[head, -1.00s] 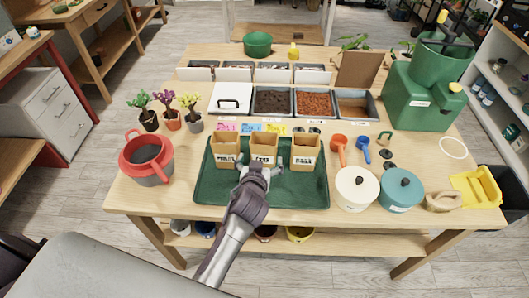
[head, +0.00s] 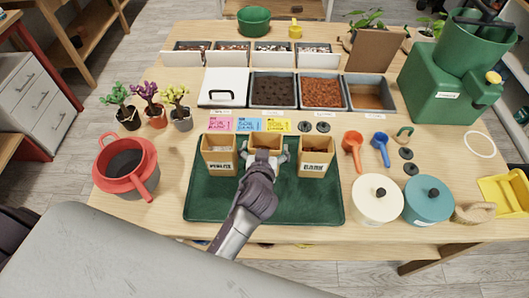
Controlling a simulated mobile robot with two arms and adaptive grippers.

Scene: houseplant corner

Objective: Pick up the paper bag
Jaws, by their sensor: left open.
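Three tan, open-topped, box-like paper bags with white labels stand upright on a dark green tray (head: 205,200). They are the left bag (head: 219,150), the middle bag (head: 265,142) and the right bag (head: 317,152). My left gripper (head: 265,158) is open at the near side of the middle bag, with a finger at each side of it. The gripper hides most of that bag's front and label. I cannot tell whether the fingers touch it. My right gripper is not in view.
Colored cards (head: 247,125) lie behind the bags, before soil bins (head: 322,92). A green machine (head: 440,85) is at the back right.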

